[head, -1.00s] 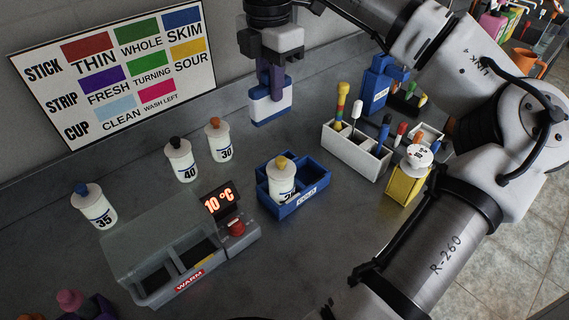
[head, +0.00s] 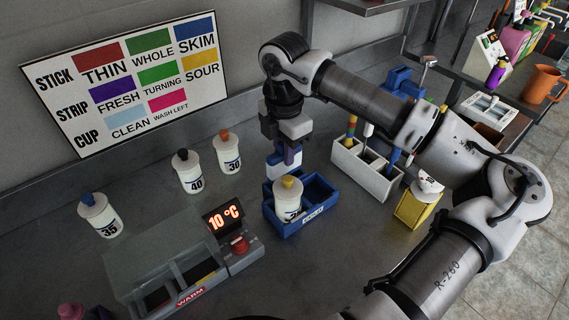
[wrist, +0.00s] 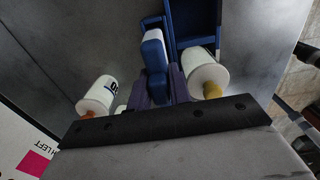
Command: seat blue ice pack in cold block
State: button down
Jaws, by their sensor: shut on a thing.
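The blue and white ice pack (head: 280,168) is upright between the purple fingers of my gripper (head: 287,150), which is shut on it. It also shows in the wrist view (wrist: 153,52). The blue cold block (head: 312,222), marked COLD, stands just in front and to the right of the pack. A white bottle with a yellow cap (head: 288,202) stands in its left compartment and partly hides the pack's lower end. The right compartment looks empty. In the wrist view the cold block (wrist: 192,42) lies right beside the pack; I cannot tell whether they touch.
White bottles 40 (head: 189,173), 30 (head: 228,153) and 35 (head: 99,216) stand to the left. The warm block (head: 180,278) with its 10 °C display is front left. A white rack (head: 366,177) of sticks and a yellow holder (head: 416,212) stand right.

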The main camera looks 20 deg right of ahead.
aim_at(284, 169)
notch_tip(284, 169, down, 6)
jog(key=shift+r+p, duration=0.15)
jog(key=shift+p, duration=0.45)
jog(key=shift+f+b, duration=0.25)
jog(key=shift+b, duration=0.1)
jog(key=c, duration=1.3)
grip_release()
jog(key=shift+r, duration=0.1)
notch_tip(284, 169, up, 12)
jog(key=b, duration=0.3)
jog(key=shift+r, duration=0.15)
